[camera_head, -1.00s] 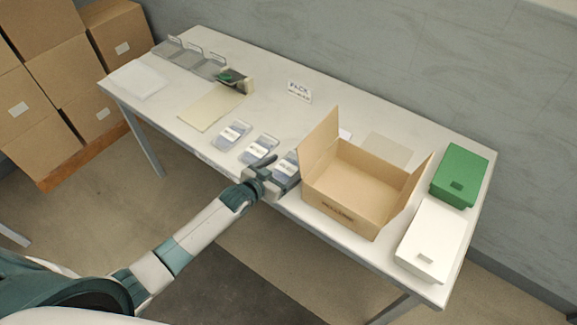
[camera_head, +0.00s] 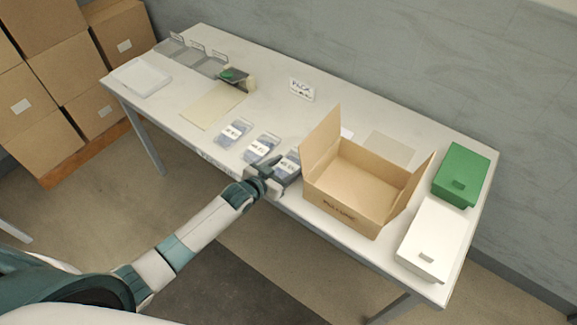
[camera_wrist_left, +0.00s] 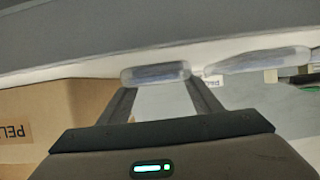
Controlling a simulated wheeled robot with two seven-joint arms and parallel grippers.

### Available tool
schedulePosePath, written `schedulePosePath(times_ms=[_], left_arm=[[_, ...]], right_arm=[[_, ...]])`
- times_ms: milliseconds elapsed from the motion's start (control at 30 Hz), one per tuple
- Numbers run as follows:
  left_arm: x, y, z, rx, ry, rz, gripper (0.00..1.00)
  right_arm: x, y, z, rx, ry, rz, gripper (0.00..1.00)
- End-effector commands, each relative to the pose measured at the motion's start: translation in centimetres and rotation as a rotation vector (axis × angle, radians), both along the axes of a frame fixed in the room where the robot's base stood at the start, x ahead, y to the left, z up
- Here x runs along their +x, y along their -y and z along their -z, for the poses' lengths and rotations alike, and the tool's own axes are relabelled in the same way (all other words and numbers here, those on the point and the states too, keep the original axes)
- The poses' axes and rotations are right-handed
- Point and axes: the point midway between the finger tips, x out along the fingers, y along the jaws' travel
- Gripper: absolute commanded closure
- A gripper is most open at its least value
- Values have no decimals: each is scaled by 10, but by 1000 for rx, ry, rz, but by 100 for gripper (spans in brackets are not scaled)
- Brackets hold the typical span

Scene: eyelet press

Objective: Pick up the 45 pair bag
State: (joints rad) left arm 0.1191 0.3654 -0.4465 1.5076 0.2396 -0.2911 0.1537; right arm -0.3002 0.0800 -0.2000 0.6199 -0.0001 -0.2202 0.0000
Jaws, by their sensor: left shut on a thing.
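Three clear bags with white labels lie in a row along the table's front edge: a left one (camera_head: 234,132), a middle one (camera_head: 261,148) and a right one (camera_head: 289,164) beside the open box. The labels are too small to read surely, so I cannot tell which is the 45 pair bag. My left gripper (camera_head: 272,181) is at the front edge, shut on the right bag and partly hiding it. In the left wrist view the bag (camera_wrist_left: 155,74) sits between the fingertips (camera_wrist_left: 158,88), with another bag (camera_wrist_left: 257,61) beside it. My right gripper is not in view.
The open cardboard box (camera_head: 345,212) stands close to the right of my left gripper, flaps up. A green box (camera_head: 463,170) and a white box (camera_head: 432,238) are at the right end. A beige mat (camera_head: 207,108) and a small press (camera_head: 236,79) are further left.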

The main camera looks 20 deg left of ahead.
Motion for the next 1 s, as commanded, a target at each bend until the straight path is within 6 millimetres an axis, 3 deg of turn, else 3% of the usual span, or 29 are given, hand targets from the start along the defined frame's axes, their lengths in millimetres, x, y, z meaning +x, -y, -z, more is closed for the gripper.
schedulePosePath(times_ms=[267,733,1000], left_arm=[[1,0,-15,-1,4,0,67],[1,0,-85,0,5,2,67],[1,0,-101,-1,2,0,67]], right_arm=[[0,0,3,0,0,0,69],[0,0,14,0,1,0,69],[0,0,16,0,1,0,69]])
